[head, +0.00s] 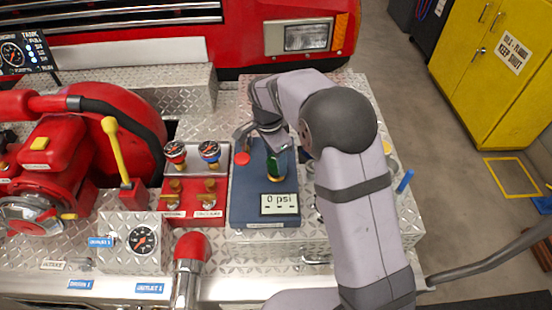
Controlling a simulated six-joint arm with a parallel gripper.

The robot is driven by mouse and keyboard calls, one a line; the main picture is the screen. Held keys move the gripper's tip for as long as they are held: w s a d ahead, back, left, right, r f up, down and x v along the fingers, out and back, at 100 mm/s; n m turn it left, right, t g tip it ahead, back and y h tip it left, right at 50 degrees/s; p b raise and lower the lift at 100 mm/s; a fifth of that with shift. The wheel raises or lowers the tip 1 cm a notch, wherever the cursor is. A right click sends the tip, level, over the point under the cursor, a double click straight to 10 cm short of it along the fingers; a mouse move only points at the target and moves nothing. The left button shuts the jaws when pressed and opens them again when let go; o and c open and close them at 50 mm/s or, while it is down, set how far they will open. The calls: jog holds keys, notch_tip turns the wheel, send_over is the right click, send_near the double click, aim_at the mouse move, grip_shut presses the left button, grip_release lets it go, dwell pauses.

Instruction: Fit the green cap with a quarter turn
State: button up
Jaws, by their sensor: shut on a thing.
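My gripper (264,138) reaches down over the back of the blue-grey panel box (242,205), which has a "0 psi" display (279,204). It is shut on the green cap (277,165), which shows as a dark green piece with a yellowish edge just below the fingers. A red knob (243,158) sits on the box just left of the cap.
Left of the box stands a red valve block (195,203) with two gauges. A blue-handled part (405,181) is right of my arm. The bumper's front edge is fairly clear.

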jog(key=m, duration=0.6)
jog(key=shift+w+r+g+p, duration=0.15)
jog(key=shift+g+p, duration=0.15)
jog(key=shift+p, duration=0.1)
jog(key=o, duration=1.6)
jog(key=shift+o, duration=0.2)
jog(key=shift+s+r+p, duration=0.2)
jog(key=shift+r+p, duration=2.45)
jog(key=shift+r, duration=0.75)
